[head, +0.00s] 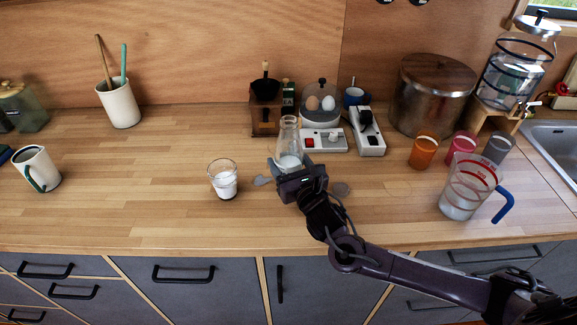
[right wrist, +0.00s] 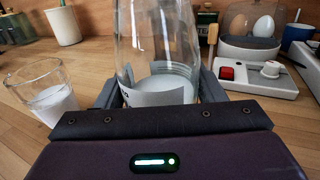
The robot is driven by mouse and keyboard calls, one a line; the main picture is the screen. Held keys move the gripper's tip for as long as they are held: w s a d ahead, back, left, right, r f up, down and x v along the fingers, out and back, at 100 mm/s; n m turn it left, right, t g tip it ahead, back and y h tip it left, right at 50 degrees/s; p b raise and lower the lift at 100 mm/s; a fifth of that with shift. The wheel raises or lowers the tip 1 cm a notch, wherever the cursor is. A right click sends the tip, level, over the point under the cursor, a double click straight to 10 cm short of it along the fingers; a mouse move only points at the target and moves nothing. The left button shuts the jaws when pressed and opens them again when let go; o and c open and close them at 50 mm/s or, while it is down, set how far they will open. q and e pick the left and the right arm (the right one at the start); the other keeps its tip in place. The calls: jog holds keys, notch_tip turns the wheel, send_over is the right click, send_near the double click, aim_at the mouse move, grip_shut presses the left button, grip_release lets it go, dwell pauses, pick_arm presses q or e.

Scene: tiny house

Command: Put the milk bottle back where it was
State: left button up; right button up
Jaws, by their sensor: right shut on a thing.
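The milk bottle (head: 289,136) is clear glass with a little white milk at the bottom and stands upright. My right gripper (head: 288,171) is shut on its lower part. In the right wrist view the bottle (right wrist: 158,50) stands between the two fingers of the gripper (right wrist: 160,95), with a white label low on its side. I cannot tell whether its base touches the counter. A glass of milk (head: 223,180) stands on the counter to its left, and it also shows in the right wrist view (right wrist: 50,92). My left gripper is not in view.
Behind the bottle stand a wooden grinder (head: 265,107), an egg cooker (head: 321,103) and a white switch box (head: 324,140). A measuring jug (head: 466,187) and several coloured cups stand to the right. The wooden counter (head: 150,180) is clear on the left, between the mug (head: 38,168) and glass.

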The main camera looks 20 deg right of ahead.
jog(key=shift+w+f, duration=0.1)
jog(key=shift+f, duration=0.7)
jog(key=shift+f, duration=0.1)
jog(key=o, duration=1.5)
jog(key=shift+f, duration=0.15)
jog(key=shift+c, duration=0.2)
jog(key=shift+r, duration=0.2)
jog(key=s, duration=0.4)
jog(key=s+d+b, duration=0.1)
jog(key=s, duration=0.7)
jog(key=shift+s+d+b, duration=0.1)
jog(key=shift+d+b, duration=0.05)
jog(key=shift+b, duration=0.15)
